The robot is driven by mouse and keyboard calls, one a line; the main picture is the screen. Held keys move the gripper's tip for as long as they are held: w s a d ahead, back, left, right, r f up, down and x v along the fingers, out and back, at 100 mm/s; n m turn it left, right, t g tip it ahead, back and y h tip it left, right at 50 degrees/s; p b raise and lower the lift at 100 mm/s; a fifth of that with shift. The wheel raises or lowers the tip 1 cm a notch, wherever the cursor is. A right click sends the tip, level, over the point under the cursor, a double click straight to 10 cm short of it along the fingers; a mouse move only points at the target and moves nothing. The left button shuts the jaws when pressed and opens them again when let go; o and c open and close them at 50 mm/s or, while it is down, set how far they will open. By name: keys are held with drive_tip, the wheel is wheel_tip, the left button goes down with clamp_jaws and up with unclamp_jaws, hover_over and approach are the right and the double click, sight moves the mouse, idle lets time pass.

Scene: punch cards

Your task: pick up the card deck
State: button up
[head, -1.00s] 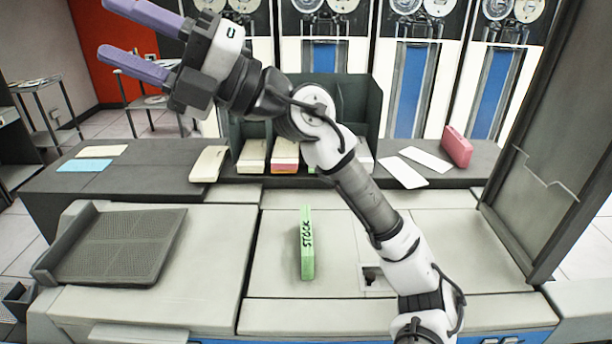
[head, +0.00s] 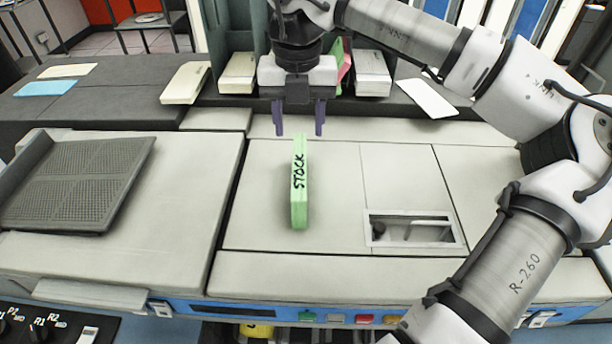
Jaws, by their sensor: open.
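The card deck (head: 299,190) is a narrow green block with "STOCK" written on its side. It stands on edge on the pale machine top, near the middle of the head view. My gripper (head: 299,134) points downward just behind the deck's far end, as seen in the picture. Its two purple fingers are apart, one to each side of the deck's line. Nothing is between them that I can see holding contact. I cannot tell the exact height of the fingertips above the deck.
A dark mesh tray (head: 70,185) sits on the machine at left. A rectangular recess (head: 412,230) opens at right of the deck. A dark rack (head: 235,30) with several card decks stands behind my gripper. Machine top (head: 335,225) around the deck is clear.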

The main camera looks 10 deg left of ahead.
sight(299, 162)
drive_tip(key=shift+w+f, duration=0.1)
drive_tip(key=shift+f, duration=0.65)
wheel_tip(299, 162, down, 8)
drive_tip(key=shift+r+p, duration=0.2)
drive_tip(key=shift+p, duration=0.5)
drive_tip(key=shift+f+p, duration=1.1)
drive_tip(key=shift+f, duration=1.55)
clamp_jaws()
